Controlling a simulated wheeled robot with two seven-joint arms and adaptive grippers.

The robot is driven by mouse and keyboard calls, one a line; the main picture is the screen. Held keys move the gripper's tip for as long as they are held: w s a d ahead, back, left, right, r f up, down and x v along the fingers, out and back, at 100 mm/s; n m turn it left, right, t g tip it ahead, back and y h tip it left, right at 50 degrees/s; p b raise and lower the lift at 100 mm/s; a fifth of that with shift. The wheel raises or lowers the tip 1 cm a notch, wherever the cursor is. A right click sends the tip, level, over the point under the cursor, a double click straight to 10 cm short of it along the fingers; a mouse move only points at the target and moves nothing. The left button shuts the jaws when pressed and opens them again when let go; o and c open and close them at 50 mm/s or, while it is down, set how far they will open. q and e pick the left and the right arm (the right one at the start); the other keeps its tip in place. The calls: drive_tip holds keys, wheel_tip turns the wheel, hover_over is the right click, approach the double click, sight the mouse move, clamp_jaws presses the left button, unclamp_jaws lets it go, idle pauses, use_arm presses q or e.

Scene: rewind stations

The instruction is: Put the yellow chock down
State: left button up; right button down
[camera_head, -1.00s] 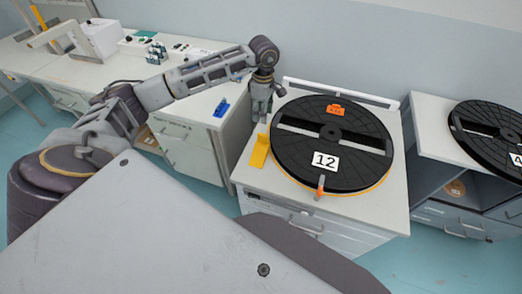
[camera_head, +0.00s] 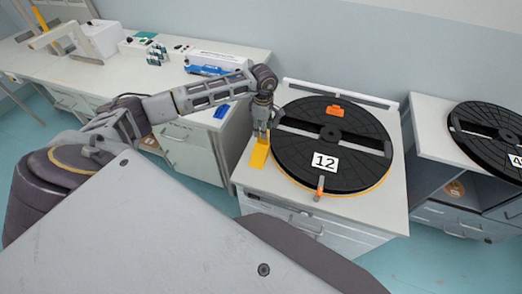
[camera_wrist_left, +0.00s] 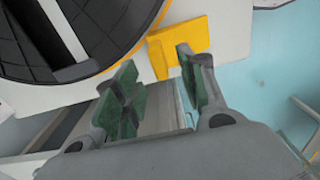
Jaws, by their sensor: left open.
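The yellow chock (camera_head: 259,156) rests on the white cabinet top (camera_head: 296,203), just left of the black reel (camera_head: 325,172) marked 12. My left gripper (camera_head: 263,130) is right at its far end, pointing down. In the left wrist view the gripper (camera_wrist_left: 158,64) is open, its two green-padded fingers apart. The chock (camera_wrist_left: 168,43) shows beyond and between the fingertips there, with one finger overlapping its upright part. I cannot tell whether a finger touches it. My right gripper is not in view.
A second reel (camera_head: 490,135) stands on a unit to the right. A long bench (camera_head: 85,72) with boxes and small bottles runs along the left. An orange block (camera_head: 335,111) lies on the near reel. A gap of floor separates bench and cabinet.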

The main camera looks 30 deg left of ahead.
sight(260, 151)
use_arm(q)
drive_tip(key=shift+f, duration=0.35)
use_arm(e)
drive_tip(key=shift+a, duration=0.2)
use_arm(q)
drive_tip(key=shift+f, duration=0.5)
wheel_tip(260, 151, down, 4)
drive_tip(key=shift+w+r+p, duration=0.1)
drive_tip(key=shift+r+p, duration=0.1)
drive_tip(key=shift+p, duration=0.35)
drive_tip(key=shift+f, duration=0.3)
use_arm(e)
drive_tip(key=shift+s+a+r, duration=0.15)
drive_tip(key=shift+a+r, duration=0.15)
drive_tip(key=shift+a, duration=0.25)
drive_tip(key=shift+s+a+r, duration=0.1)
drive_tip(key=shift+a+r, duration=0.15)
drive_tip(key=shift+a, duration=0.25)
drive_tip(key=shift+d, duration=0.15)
